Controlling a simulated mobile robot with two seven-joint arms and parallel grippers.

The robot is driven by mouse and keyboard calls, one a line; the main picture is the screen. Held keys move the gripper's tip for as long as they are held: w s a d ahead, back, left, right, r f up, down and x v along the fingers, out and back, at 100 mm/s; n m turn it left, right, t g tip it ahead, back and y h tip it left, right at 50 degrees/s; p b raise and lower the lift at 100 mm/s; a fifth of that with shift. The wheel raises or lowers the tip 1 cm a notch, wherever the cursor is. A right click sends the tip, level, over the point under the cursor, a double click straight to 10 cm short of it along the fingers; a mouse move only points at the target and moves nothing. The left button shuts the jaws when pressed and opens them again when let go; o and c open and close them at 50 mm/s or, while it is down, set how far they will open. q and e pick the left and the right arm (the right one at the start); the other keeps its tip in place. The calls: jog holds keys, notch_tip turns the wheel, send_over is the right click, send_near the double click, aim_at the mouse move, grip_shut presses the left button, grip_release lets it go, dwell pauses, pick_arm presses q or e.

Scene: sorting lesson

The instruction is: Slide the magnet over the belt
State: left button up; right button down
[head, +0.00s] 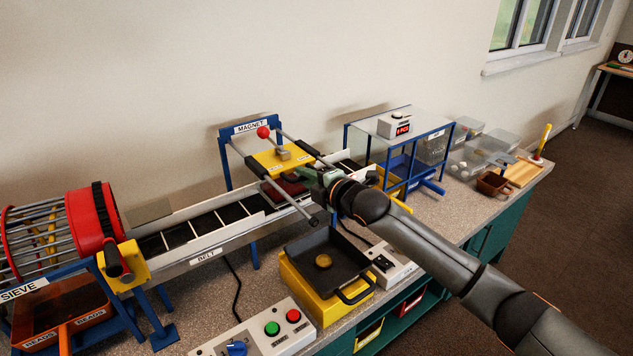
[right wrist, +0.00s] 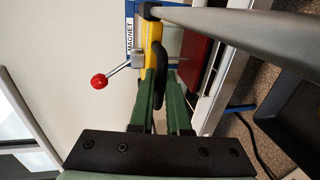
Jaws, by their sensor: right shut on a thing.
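The magnet is a yellow carriage (head: 268,160) with a red-knobbed lever (head: 263,132) on two rails of a blue frame labelled MAGNET (head: 226,160). A dark red block (head: 285,190) hangs beneath it, over the belt's far part. The belt (head: 205,223) is dark with pale cross lines, between metal side walls. My right gripper (head: 312,177) is at the carriage's right edge. In the right wrist view its green fingers (right wrist: 160,85) are shut on the carriage's black handle (right wrist: 190,90); their tips are partly hidden. My left gripper is out of view.
A red drum sieve (head: 92,220) stands at the belt's left end. A black pan on a yellow base (head: 330,290) and a button box (head: 265,335) stand in front. A blue-framed clear stand (head: 400,150) is at the right, with bins and a bench brush beyond.

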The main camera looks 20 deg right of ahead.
aim_at(294, 165)
jog(key=x, duration=0.2)
jog(key=r+x, duration=0.1)
jog(key=x, duration=0.1)
jog(key=shift+w+f, duration=0.1)
jog(key=shift+w, duration=0.1)
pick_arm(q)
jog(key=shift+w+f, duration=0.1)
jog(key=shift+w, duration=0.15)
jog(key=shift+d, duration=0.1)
pick_arm(e)
jog(key=c, duration=0.9)
grip_release()
jog(key=shift+w, duration=0.15)
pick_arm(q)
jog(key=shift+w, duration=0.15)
pick_arm(e)
jog(key=v, duration=1.2)
jog(key=shift+s, duration=0.25)
